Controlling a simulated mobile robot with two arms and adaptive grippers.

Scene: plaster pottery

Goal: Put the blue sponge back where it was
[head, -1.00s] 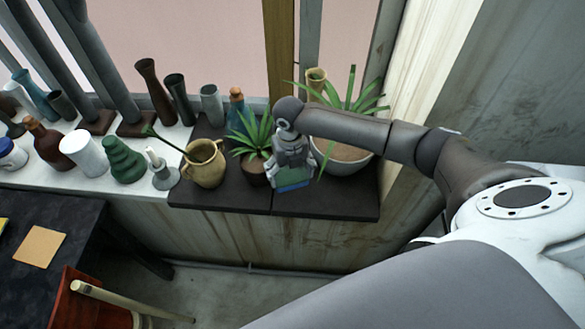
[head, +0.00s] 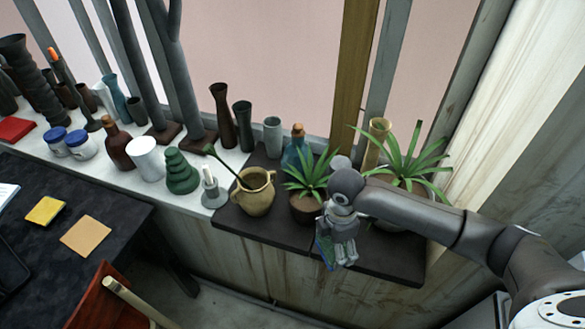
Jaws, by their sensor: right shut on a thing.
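My right gripper (head: 336,250) points down and is shut on the blue sponge (head: 324,251). The sponge shows as a narrow blue-green strip at the left side of the fingers, and the rest of it is hidden by them. The gripper is at the front edge of the dark slab (head: 270,233) on the window ledge, to the right of the small potted plant (head: 306,205). I cannot tell how high the sponge is above the slab. My left gripper is not in view.
A tan jug (head: 256,192) stands left of the small plant, and a larger potted plant (head: 405,170) is behind my right arm. Vases and bottles crowd the white ledge (head: 190,195). A dark table (head: 110,210) holds a yellow block (head: 45,210) and a tan square (head: 86,236).

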